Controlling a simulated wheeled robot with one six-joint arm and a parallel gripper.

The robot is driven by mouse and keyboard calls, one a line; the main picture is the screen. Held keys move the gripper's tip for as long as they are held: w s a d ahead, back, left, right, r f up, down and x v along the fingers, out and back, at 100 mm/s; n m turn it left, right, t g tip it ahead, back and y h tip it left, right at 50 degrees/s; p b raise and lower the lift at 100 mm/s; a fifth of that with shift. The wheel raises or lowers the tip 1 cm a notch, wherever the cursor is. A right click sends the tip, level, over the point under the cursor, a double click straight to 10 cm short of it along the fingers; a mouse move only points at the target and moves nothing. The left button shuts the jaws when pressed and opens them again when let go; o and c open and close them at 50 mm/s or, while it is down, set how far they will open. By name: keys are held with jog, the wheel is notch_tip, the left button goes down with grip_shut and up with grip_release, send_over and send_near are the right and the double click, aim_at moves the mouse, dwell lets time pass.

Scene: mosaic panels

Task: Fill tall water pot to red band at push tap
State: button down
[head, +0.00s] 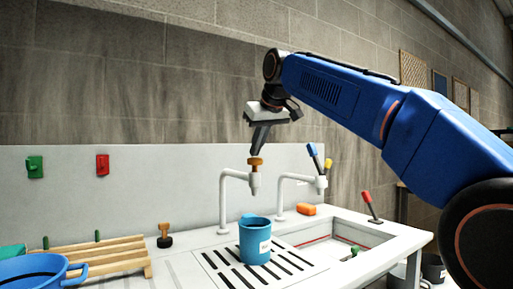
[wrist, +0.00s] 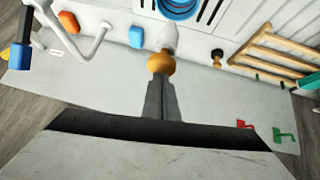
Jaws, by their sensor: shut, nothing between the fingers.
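I see no red band, and the water level inside is hidden. The push tap (head: 224,196) is white with an orange knob (head: 256,162) on top; the knob also shows in the wrist view (wrist: 160,62). My gripper (head: 258,150) is shut and empty, pointing down with its fingertips right at the knob. Contact or a small gap cannot be told. I cannot make out a water stream.
A second tap (head: 284,195) with blue and yellow levers stands to the right, near an orange sponge (head: 306,210) and a sink basin (head: 345,233). A wooden rack (head: 105,255) and blue basin (head: 35,268) lie left. Red (head: 102,165) and green (head: 35,167) hooks are on the backsplash.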

aim_at(255, 164)
jog(key=shift+f, duration=1.2)
dwell(0.6)
